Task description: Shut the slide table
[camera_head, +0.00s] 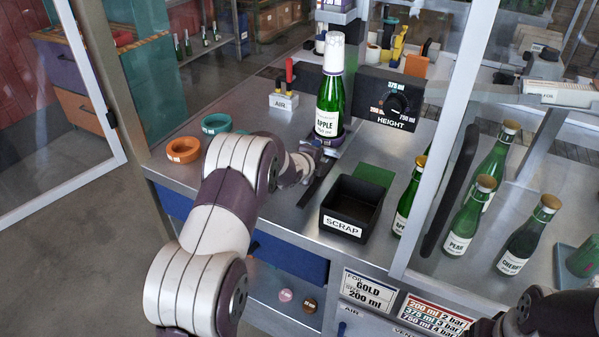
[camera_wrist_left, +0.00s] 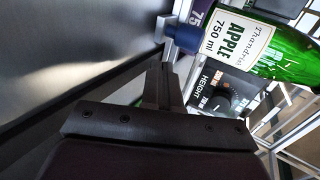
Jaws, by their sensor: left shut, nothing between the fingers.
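The slide table (camera_head: 333,142) carries a green apple bottle (camera_head: 331,100) with a white foil over its neck, standing upright. A dark rail (camera_head: 318,182) runs from it toward the front of the steel bench. My left gripper (camera_head: 306,163) is low over the bench, just left and in front of the slide table. In the left wrist view its fingers (camera_wrist_left: 163,86) are together and empty, close to the dark blue holder (camera_wrist_left: 184,38) under the bottle (camera_wrist_left: 245,42). I cannot tell whether they touch it. The right gripper is not in view.
The black scrap bin (camera_head: 352,208) stands right of the rail. The height dial (camera_head: 394,104) is behind it. An air valve block (camera_head: 284,101) and teal (camera_head: 216,124) and orange (camera_head: 183,150) rings are to the left. Several bottles stand right, behind a glass guard frame (camera_head: 449,140).

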